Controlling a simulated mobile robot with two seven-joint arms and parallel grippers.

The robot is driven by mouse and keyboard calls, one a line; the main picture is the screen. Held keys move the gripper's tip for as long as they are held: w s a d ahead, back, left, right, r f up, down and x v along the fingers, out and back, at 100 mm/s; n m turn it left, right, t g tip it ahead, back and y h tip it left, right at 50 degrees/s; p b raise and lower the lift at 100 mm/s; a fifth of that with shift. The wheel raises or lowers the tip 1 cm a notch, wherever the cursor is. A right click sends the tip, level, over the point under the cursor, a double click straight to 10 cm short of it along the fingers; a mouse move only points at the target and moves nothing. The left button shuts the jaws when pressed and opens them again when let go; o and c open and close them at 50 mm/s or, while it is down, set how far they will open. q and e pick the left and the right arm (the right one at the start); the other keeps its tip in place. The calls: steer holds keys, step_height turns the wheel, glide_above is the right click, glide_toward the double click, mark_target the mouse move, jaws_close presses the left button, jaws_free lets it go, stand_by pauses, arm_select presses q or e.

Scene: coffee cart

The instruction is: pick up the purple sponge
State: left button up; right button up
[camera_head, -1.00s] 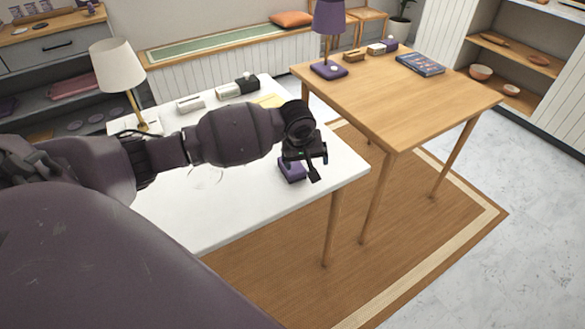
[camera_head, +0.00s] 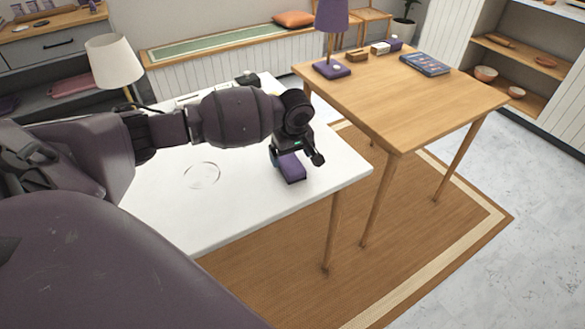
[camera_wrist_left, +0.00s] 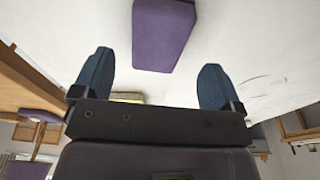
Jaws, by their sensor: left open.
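The purple sponge (camera_head: 291,169) is a small block lying near the right end of the white table (camera_head: 225,205). In the left wrist view the sponge (camera_wrist_left: 162,35) is at the top centre, just past the fingertips. My left gripper (camera_head: 296,157) is at the sponge, overlapping it in the head view. In the wrist view its two blue fingers (camera_wrist_left: 157,60) are spread wide with nothing between them, and the sponge lies in line with the gap. Whether a finger touches the sponge I cannot tell. My right gripper is not in view.
A white-shaded lamp (camera_head: 114,62) stands at the back left of the white table. A wooden table (camera_head: 400,100) with a purple lamp (camera_head: 332,20) and a book (camera_head: 425,64) is beyond. The white table's middle is largely clear, with a faint ring (camera_head: 202,175) on it.

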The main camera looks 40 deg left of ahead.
arm_select(q)
steer(key=f+b, duration=0.1)
steer(key=f, duration=0.3)
steer(key=shift+w+a+f+b, duration=0.2)
steer(key=shift+f+b, duration=0.15)
steer(key=shift+f, duration=0.15)
steer(key=shift+w, duration=0.1)
steer(key=shift+c, duration=0.7)
steer(key=c, duration=0.7)
steer(key=shift+c, duration=0.7)
step_height(320, 180, up, 11)
steer(key=p, duration=0.3)
step_height(320, 180, up, 9)
steer(key=p, duration=0.2)
glide_above(291, 164)
steer(key=shift+w, duration=0.1)
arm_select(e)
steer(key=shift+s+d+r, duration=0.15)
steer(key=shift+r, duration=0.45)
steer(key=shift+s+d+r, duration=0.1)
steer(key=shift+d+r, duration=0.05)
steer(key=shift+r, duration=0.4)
